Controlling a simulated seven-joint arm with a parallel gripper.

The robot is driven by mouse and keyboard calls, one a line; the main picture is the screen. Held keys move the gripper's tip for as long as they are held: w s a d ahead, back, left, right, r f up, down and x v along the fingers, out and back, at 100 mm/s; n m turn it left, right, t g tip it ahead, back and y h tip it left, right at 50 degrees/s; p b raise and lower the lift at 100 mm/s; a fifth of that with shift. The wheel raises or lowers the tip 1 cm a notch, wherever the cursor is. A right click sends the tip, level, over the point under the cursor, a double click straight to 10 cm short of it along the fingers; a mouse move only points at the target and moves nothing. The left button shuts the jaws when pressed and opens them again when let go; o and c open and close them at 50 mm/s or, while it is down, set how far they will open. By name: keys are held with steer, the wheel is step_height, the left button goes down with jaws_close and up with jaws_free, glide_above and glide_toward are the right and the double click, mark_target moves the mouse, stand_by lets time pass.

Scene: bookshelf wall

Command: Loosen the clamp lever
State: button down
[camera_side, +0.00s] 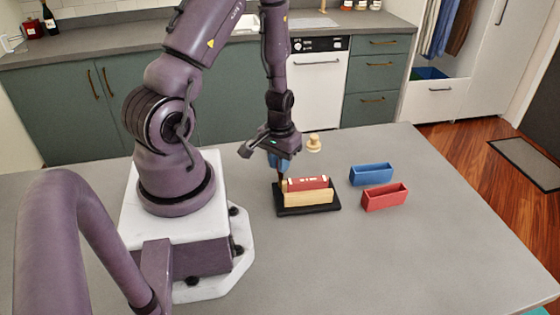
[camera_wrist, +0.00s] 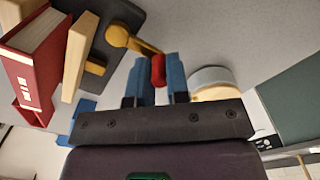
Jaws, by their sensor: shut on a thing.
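The clamp stands on a black base (camera_side: 330,209) on the grey table, with a light wooden jaw (camera_side: 308,199) upright on it. A red book (camera_side: 307,183) stands against the wooden jaw; the book (camera_wrist: 35,55) and jaw (camera_wrist: 78,55) also show at upper left in the wrist view. The clamp lever (camera_wrist: 120,37) is a yellow arm with a red grip (camera_wrist: 157,69) at its end. My gripper (camera_wrist: 157,75) has its blue fingers shut on that red grip. In the side view my gripper (camera_side: 281,166) points down at the clamp's far left end, and the lever is mostly hidden.
A blue open bin (camera_side: 371,175) and a red open bin (camera_side: 385,197) stand right of the clamp. A small round wooden object (camera_side: 314,144) stands behind my gripper; it appears close to the right finger in the wrist view (camera_wrist: 212,78). The table's right side is clear.

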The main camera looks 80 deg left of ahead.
steer(key=c, duration=1.4)
jaws_free()
step_height(320, 180, up, 13)
steer(key=d+r+m+t, duration=0.2)
steer(key=d+r, duration=0.4)
steer(key=s+d+r+m+t, duration=0.1)
steer(key=d+r+m, duration=0.2)
steer(key=d+r, duration=0.3)
steer(key=d+r+m+t, duration=0.2)
steer(key=d+r+m, duration=0.1)
steer(key=d+r, duration=0.3)
steer(key=shift+s+r+t, duration=0.3)
steer(key=shift+s+r, duration=0.1)
steer(key=shift+r, duration=0.2)
